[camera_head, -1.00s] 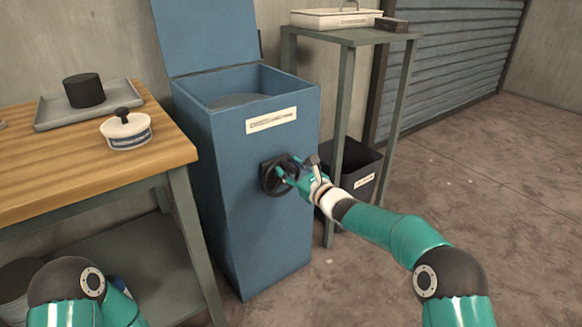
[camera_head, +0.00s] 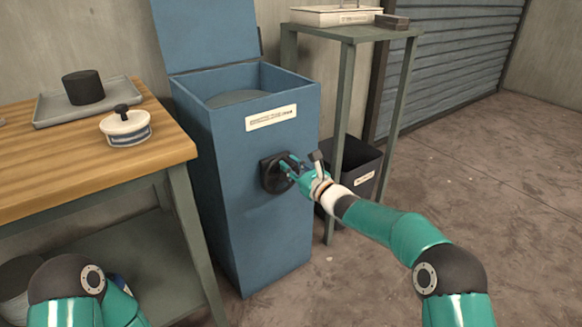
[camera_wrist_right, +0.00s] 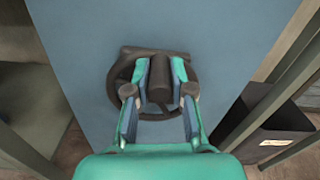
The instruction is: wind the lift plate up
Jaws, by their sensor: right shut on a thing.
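A tall blue bin (camera_head: 265,220) stands open in the middle, its lid raised at the back. The round grey lift plate (camera_head: 245,97) lies level inside it, a little below the rim. A dark crank wheel (camera_head: 271,183) is on the bin's front and also shows in the right wrist view (camera_wrist_right: 118,75). My right gripper (camera_head: 288,165) is shut on the wheel's dark handle (camera_wrist_right: 160,75), with one finger on each side of it. Part of the wheel is hidden behind the fingers. My left gripper is out of view; only my left arm shows at the lower left.
A tall stand (camera_head: 345,100) and a dark open bin (camera_head: 363,172) are close to my right forearm. The floor at right is clear.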

